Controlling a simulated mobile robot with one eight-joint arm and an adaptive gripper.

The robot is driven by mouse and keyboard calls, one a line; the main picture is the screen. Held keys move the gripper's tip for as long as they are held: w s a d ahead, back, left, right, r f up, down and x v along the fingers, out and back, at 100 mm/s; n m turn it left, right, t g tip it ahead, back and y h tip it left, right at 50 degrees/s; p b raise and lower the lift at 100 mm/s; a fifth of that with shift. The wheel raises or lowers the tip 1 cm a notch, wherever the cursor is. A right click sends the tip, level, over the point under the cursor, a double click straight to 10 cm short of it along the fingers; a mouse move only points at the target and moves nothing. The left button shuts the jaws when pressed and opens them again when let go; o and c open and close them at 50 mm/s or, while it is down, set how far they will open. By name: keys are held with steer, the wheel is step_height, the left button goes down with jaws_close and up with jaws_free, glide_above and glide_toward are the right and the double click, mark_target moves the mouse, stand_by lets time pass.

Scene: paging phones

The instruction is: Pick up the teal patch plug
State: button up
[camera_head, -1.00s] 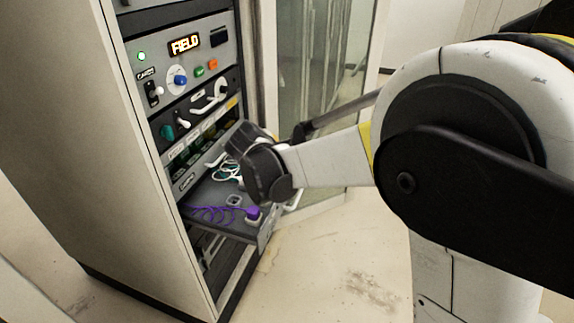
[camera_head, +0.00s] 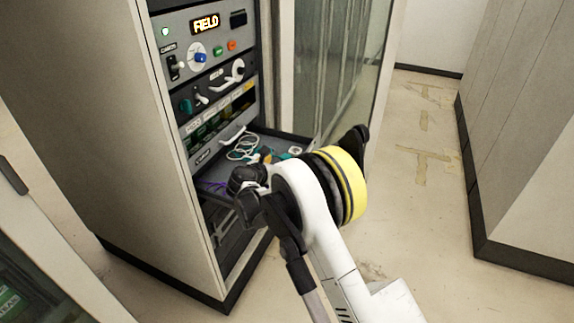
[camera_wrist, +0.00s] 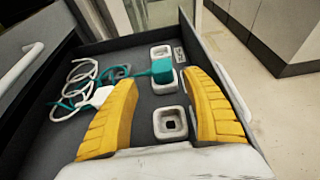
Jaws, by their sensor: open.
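The teal patch plug (camera_wrist: 157,71) shows in the wrist view inside a pulled-out grey drawer (camera_wrist: 207,48), at or over the white sockets, with a teal cord running left. I cannot tell whether it is seated. My gripper (camera_wrist: 160,79) is open, its yellow fingers to the left and right, with the plug ahead between the fingertip ends. I see no contact with the plug. An empty white socket (camera_wrist: 170,123) lies nearer, between the fingers.
A white plug (camera_wrist: 98,98) and coiled white cord (camera_wrist: 80,72) lie beside the left finger. A white handle (camera_wrist: 22,68) is at the far left. The rack cabinet (camera_head: 115,130) rises beside the drawer. Open floor (camera_head: 425,170) lies to the right.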

steer(key=b+x, duration=0.2)
steer(key=x, duration=0.3)
steer(key=shift+w+d+b, duration=0.1)
steer(key=shift+d+b, duration=0.15)
steer(key=shift+b, duration=0.05)
steer(key=shift+c, duration=0.8)
jaws_close()
